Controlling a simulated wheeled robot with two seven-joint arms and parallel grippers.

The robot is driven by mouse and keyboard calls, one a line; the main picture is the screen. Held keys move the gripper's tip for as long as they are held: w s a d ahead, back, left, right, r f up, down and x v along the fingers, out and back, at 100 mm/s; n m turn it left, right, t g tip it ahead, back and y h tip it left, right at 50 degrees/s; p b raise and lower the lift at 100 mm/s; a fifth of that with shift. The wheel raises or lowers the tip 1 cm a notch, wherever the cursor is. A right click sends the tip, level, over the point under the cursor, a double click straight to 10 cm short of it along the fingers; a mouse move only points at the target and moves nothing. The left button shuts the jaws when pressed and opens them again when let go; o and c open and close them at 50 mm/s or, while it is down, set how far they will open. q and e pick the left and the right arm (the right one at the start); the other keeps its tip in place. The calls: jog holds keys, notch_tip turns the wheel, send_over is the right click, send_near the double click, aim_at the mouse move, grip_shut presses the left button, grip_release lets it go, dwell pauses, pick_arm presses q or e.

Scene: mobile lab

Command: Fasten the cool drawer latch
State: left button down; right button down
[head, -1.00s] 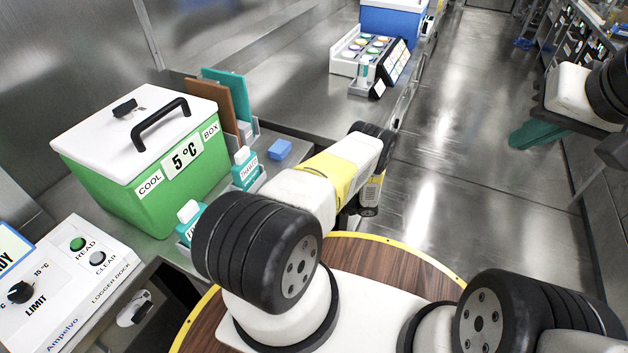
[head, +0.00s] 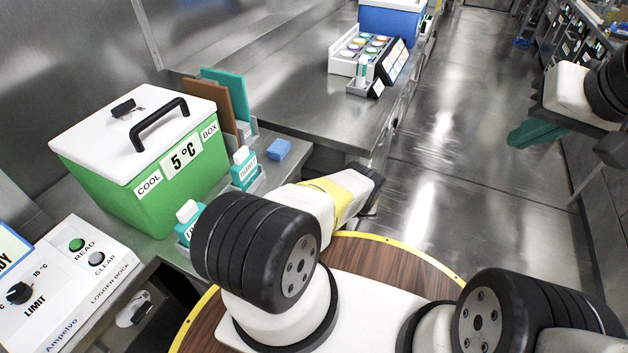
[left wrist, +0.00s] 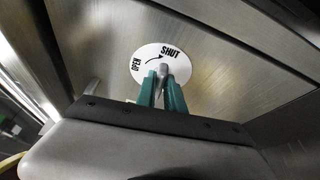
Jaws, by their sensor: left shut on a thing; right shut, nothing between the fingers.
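The latch (left wrist: 162,70) is a small grey lever standing out from a round white plate (left wrist: 146,60) marked OPEN and SHUT, with an arrow toward SHUT. The plate is on a brushed metal drawer front (left wrist: 235,62). My left gripper (left wrist: 161,82) is shut on the lever, with a teal finger on each side. The lever's base is partly hidden by the fingers. In the head view my left forearm reaches forward past the counter, and its gripper is hidden. My right gripper (head: 536,131) is shut and empty at the upper right, over the aisle.
A green cool box (head: 150,190) with a white lid stands on the left counter, beside a logger dock (head: 75,265). A white plate with a dark handle (head: 134,309) shows below the counter. The aisle floor (head: 455,170) is clear.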

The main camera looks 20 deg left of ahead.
pick_arm(q)
jog(key=shift+w, duration=0.1)
dwell(0.3)
jog(key=c, duration=1.4)
grip_release()
jog(key=shift+c, duration=0.2)
jog(key=s+d+r, duration=0.2)
jog(key=s+d, duration=0.2)
jog(key=s, duration=0.3)
jog(key=s+d+r, duration=0.3)
jog(key=s+d, duration=0.1)
jog(key=s, duration=0.3)
jog(key=shift+w, duration=0.1)
